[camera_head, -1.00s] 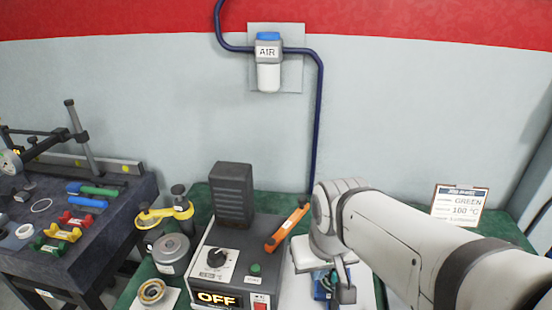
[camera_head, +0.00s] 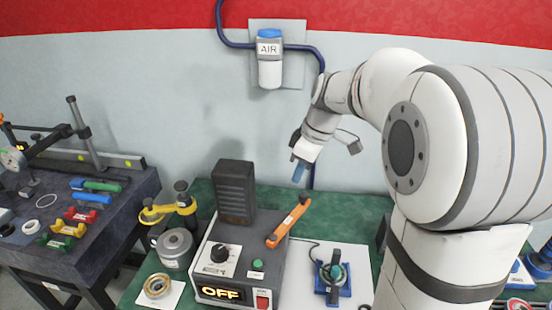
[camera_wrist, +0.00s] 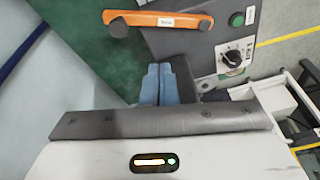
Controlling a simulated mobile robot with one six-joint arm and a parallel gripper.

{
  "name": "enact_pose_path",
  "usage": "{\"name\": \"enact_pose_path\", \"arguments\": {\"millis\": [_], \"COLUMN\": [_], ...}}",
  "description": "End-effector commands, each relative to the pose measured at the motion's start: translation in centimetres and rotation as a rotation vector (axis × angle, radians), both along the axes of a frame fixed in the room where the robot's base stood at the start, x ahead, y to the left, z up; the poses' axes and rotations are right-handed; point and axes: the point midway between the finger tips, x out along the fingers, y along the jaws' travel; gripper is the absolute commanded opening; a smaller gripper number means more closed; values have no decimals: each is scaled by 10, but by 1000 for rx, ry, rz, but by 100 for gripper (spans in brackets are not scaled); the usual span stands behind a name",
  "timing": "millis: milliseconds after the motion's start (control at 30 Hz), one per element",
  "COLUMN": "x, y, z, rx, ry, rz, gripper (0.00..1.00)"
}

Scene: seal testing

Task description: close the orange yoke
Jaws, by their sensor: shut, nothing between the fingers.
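The orange yoke (camera_head: 288,222) is a bar with a pale label and a dark knob at its far end. It lies slanted along the right side of the top of a grey control box (camera_head: 222,262), from front left to back right. In the wrist view the yoke (camera_wrist: 165,20) crosses the top of the picture, apart from the fingertips. My gripper (camera_head: 297,180) points down above and behind the yoke's far end. Its blue fingers (camera_wrist: 158,72) are together and empty. The box's display reads OFF.
A dark finned block (camera_head: 235,190) stands at the box's back. To the right, a blue fixture (camera_head: 333,292) with a green top sits on a white board. A yellow-handled clamp (camera_head: 165,210), a grey canister (camera_head: 175,246) and a brass ring (camera_head: 157,287) stand left.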

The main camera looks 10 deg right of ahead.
Motion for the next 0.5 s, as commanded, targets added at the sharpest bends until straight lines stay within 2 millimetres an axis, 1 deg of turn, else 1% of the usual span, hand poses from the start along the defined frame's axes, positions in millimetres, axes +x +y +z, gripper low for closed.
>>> {"name": "enact_pose_path", "arguments": {"millis": [33,100,200,300,367,500], "x": [18,35,51,58,60,61], "y": [-2,-3,-4,-4,-2,4], "z": [2,3,3,1,-2,-20], "rx": [14,30,45,52,54,55], "ry": [-11,-32,-57,-70,-72,-70], "rz": [68,158,245,288,299,300], "gripper": [0,0,0,0,0,0]}}
